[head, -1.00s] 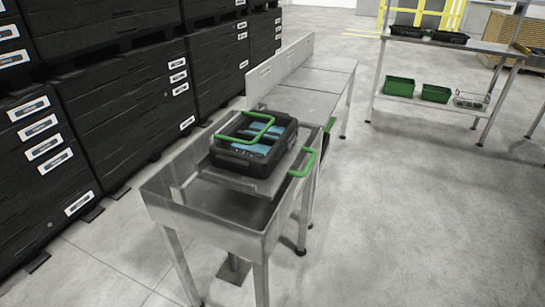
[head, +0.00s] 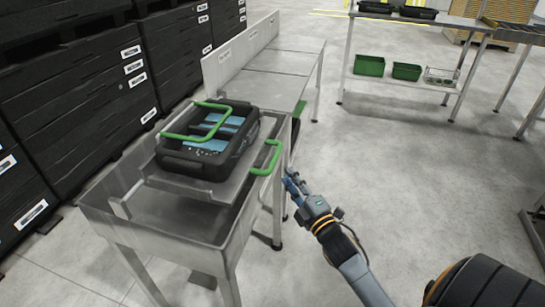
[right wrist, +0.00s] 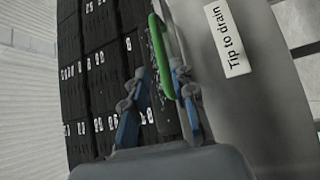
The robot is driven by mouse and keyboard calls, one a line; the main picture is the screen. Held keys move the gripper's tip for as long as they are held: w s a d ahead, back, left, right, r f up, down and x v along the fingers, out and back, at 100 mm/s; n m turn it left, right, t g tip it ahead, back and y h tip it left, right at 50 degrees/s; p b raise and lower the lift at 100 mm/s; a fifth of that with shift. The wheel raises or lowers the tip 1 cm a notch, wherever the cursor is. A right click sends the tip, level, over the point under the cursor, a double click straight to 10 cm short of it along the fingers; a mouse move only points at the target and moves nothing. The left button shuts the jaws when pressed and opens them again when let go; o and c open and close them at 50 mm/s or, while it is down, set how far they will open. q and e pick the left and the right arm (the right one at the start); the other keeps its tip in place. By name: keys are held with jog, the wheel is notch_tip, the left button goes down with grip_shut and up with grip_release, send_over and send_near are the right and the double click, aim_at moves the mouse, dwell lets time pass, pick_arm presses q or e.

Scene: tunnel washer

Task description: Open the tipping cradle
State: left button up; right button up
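The tipping cradle (head: 143,170) is a grey metal plate on a steel trough stand, lying roughly flat. A black crate (head: 181,165) with blue contents sits on it, under a green bar (head: 179,137). A green handle (head: 267,158) sticks out at the cradle's right side. My right gripper (head: 291,184) is just right of and below this handle, apart from it in the head view. In the right wrist view, its two fingers (right wrist: 160,72) are spread, with the green handle (right wrist: 161,52) ahead of and between them. Contact cannot be told. My left gripper is not in view.
The trough (head: 209,235) stands under the cradle. A steel table (head: 277,68) adjoins it behind. Stacked black crates (head: 75,105) line the left. A grey panel labelled "Tip to drain" (right wrist: 227,40) is close to the right gripper. The floor at right is open.

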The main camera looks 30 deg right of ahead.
aim_at(276, 156)
jog(key=w, duration=0.6)
jog(key=w+d+r, duration=0.1)
jog(key=w, duration=0.2)
jog(key=shift+p, duration=0.3)
grip_shut()
